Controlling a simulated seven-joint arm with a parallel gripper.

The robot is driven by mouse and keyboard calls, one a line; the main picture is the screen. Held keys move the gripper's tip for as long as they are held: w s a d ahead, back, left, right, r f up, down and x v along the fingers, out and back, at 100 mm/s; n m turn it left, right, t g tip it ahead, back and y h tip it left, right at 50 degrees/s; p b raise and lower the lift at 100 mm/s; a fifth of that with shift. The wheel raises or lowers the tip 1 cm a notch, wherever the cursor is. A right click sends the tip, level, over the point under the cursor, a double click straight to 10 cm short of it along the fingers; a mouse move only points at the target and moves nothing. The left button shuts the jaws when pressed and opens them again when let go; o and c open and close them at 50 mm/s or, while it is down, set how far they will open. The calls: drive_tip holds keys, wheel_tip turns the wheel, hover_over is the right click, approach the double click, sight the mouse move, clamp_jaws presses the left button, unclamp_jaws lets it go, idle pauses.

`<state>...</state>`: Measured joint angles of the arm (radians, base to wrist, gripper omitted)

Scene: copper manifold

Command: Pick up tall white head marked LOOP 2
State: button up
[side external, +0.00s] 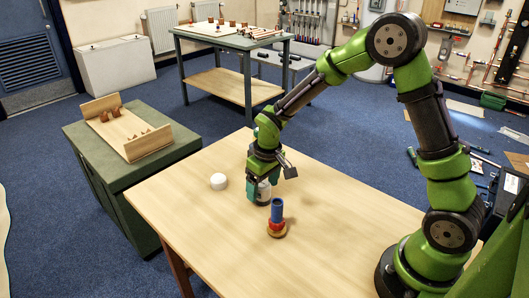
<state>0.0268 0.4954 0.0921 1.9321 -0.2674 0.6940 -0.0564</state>
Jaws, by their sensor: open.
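My gripper (262,186) points down over the light wood table and is open. A white head (264,191) with a dark base stands between or just behind its fingers, partly hidden by them. I cannot tell whether the fingers touch it. A lower, plain white round head (218,181) sits on the table to the left, apart from my gripper. No LOOP 2 marking is readable on either white piece.
A blue upright cylinder (277,208) on a red and brass-coloured base (277,229) stands close in front of my gripper. The wood table (330,240) is otherwise clear. A green bench (80,140) with a wooden rack (130,132) stands at left.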

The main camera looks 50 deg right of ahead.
wheel_tip(320, 180, down, 2)
drive_tip(key=shift+w+f, duration=0.15)
drive_tip(key=shift+f, duration=0.05)
drive_tip(key=c, duration=1.2)
drive_tip(key=shift+r, duration=0.15)
